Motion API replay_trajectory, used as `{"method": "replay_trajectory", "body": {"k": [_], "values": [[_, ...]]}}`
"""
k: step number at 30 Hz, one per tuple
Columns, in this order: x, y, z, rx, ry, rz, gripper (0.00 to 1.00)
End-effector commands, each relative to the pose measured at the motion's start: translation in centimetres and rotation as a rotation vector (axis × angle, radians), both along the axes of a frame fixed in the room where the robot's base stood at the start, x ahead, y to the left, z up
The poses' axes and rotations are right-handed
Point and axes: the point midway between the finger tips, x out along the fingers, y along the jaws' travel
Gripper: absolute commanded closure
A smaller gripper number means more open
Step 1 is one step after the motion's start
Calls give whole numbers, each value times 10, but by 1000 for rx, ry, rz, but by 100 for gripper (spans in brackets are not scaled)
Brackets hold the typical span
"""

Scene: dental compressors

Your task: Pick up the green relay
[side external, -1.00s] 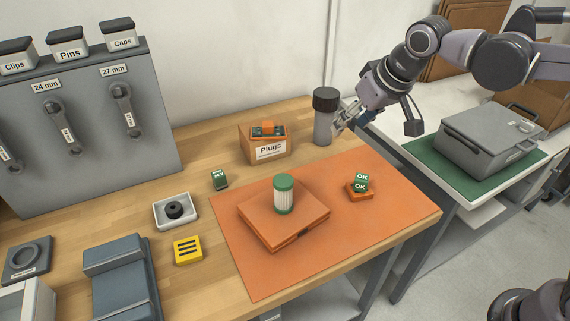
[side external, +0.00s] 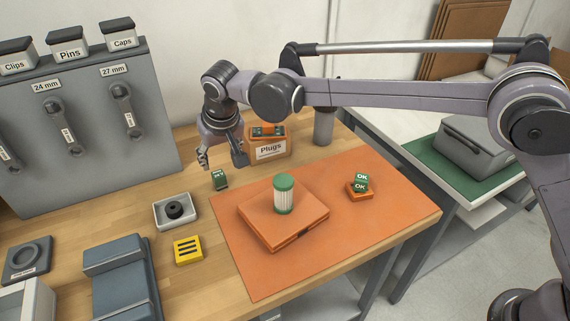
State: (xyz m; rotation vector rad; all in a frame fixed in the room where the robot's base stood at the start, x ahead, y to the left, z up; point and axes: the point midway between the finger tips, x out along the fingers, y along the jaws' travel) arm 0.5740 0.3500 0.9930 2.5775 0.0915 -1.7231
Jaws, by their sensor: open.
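A small dark green block with white marks on its face, which looks like the green relay (side external: 220,180), stands on the wooden bench left of the orange mat. My gripper (side external: 221,164) is open, pointing down just above and behind it in the picture. One finger is to the left of the block and the other is to the right, both higher than it. I see no contact between the fingers and the block.
The Plugs box (side external: 270,145) stands close to the right of my gripper. A white tray with a black ring (side external: 175,211) and a yellow block (side external: 188,250) are in front.

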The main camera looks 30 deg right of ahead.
Motion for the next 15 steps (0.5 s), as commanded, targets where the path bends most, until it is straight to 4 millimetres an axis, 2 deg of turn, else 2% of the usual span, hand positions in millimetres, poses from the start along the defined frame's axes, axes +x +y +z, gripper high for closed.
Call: {"method": "replay_trajectory", "body": {"k": [9,15], "values": [[18,1,-40,0,0,-1,45],[22,1,-51,0,0,0,45]]}}
